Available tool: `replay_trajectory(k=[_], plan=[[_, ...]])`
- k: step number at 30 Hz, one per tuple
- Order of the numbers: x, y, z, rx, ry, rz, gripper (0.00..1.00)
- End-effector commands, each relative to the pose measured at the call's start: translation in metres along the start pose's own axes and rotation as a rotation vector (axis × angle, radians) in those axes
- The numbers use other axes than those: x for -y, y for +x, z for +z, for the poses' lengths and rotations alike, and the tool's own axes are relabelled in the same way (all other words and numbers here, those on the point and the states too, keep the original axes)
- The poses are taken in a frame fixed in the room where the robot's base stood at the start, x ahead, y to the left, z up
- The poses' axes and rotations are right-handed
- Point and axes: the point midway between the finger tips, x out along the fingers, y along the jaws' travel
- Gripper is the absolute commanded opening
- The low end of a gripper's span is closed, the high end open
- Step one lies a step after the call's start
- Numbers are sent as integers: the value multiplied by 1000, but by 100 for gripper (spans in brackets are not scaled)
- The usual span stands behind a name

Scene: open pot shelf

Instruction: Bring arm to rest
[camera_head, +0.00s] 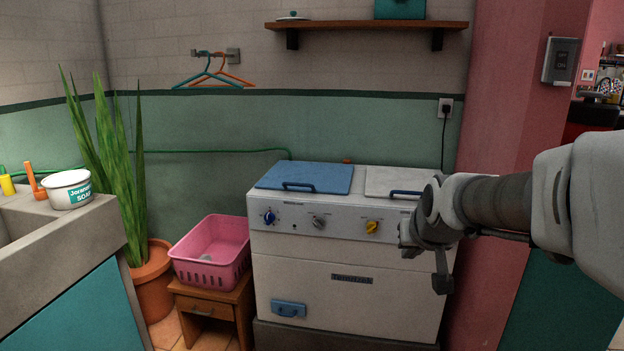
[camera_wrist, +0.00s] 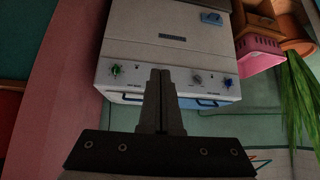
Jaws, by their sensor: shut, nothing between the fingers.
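My gripper (camera_head: 408,243) is at the right of the head view, at the end of my arm, which reaches in from the right edge. It is in front of the right part of a white machine (camera_head: 300,265) with knobs and two lids, and it hides part of the front panel. In the wrist view my gripper (camera_wrist: 160,75) has its two fingers together, with nothing between them. The white machine (camera_wrist: 170,40) shows upside down beyond the fingertips. I cannot tell the exact gap between fingertips and machine.
A pink basket (camera_head: 212,250) stands on a small wooden stool (camera_head: 215,300) left of the machine. A potted plant (camera_head: 155,280) and a sink counter (camera_head: 60,240) with a white soap tub (camera_head: 70,192) are further left. A pink wall (camera_head: 505,130) is behind my arm. A shelf (camera_head: 365,24) hangs above.

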Motion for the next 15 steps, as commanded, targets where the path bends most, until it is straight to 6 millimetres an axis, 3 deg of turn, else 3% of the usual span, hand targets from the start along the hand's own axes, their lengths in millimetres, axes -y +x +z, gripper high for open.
replay_trajectory(k=[1,6,15], plan=[[5,-19,12,11,-8,-7,0],[15,-68,63,79,-30,-23,0],[22,-129,154,185,-67,-39,0]])
